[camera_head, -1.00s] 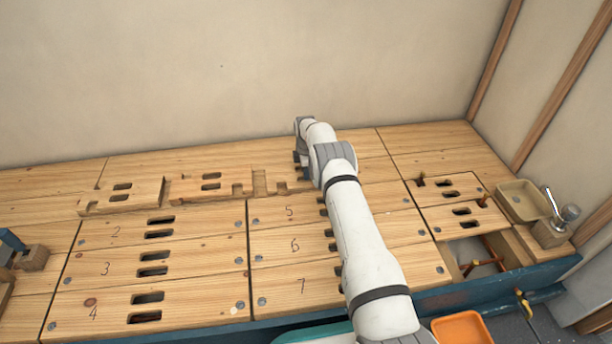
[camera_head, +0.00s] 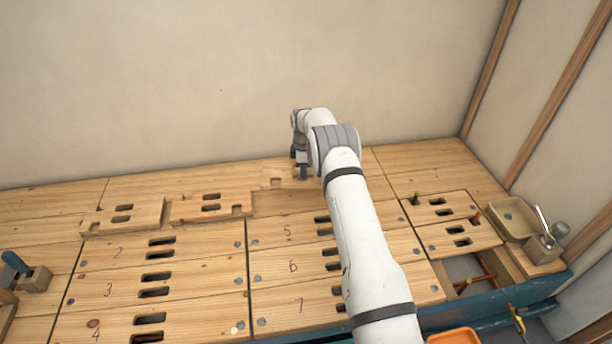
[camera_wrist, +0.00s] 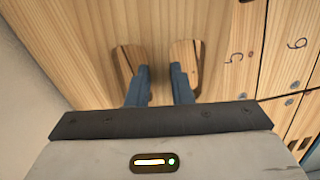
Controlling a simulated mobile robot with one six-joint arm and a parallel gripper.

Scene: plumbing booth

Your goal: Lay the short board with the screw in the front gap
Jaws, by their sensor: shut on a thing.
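My gripper (camera_head: 302,170) is at the back of the bench, fingers pointing down. In the wrist view its two blue fingers (camera_wrist: 162,85) are shut on the wood between two slots of a board (camera_wrist: 157,30). This notched board (camera_head: 275,183) is raised above its row; my arm hides much of it. I see no screw on its visible part. The front gap (camera_head: 462,268) is an open space at the right front of the bench with copper pipes inside. Behind it lie two short slotted boards, a nearer one (camera_head: 440,239) and a farther one (camera_head: 430,213).
Two loose slotted boards (camera_head: 150,214) (camera_head: 190,209) lie at the back left. Boards numbered 2 to 7 cover the middle. A tan tray (camera_head: 514,222) and a metal-topped wooden block (camera_head: 546,250) stand right of the gap. An orange bin (camera_head: 452,338) is below the front edge.

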